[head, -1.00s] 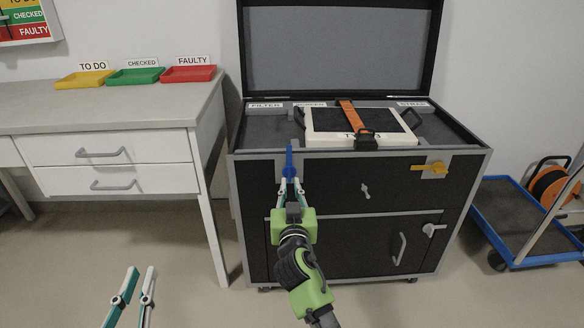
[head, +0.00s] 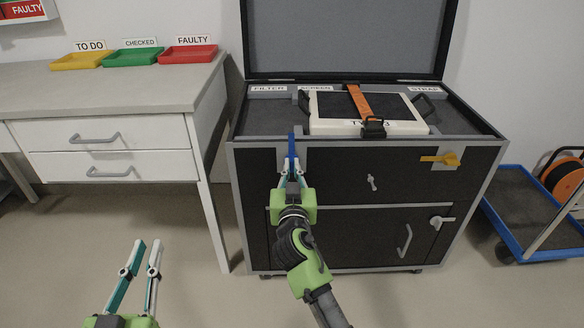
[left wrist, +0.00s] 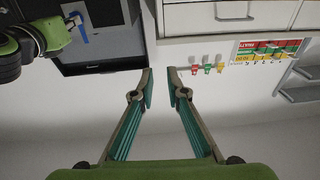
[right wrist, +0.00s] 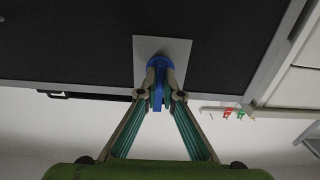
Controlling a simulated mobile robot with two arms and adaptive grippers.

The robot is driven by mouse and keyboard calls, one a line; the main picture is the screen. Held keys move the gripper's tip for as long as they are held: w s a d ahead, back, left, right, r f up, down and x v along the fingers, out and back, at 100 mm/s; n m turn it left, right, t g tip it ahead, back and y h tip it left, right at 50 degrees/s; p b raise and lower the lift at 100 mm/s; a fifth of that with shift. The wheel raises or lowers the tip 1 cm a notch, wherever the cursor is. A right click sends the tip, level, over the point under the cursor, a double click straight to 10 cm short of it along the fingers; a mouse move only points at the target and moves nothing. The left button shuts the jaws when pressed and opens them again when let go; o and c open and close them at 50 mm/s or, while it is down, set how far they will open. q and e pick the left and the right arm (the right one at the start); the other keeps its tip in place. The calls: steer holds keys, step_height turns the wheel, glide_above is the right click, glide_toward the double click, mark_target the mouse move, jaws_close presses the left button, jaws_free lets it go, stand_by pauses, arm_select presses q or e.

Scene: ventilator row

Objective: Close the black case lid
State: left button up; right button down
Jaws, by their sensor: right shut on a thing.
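The black case (head: 330,175) stands with grey edges against the wall. Its lid (head: 345,35) is raised upright at the back. A white framed screen with an orange strap (head: 362,104) around it lies in the case top. A blue latch (head: 291,146) is on the left of the case front and a yellow latch (head: 440,159) on the right. My right gripper (head: 291,168) is shut on the blue latch, which also shows in the right wrist view (right wrist: 157,92). My left gripper (head: 147,245) is open and empty in front of the desk, low in the head view.
A white desk (head: 110,90) with two drawers stands to the left, with yellow, green and red trays (head: 187,54) on it. A blue trolley (head: 525,215) with an orange cable reel (head: 565,178) is at the right. The floor before the desk is clear.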

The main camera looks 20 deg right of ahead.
steer(key=n+p, duration=0.1)
steer(key=n, duration=0.4)
steer(key=shift+a, duration=0.1)
arm_select(q)
step_height(320, 180, down, 6)
steer(key=a+g+y, duration=0.1)
steer(key=g, duration=0.2)
steer(key=shift+s, duration=0.4)
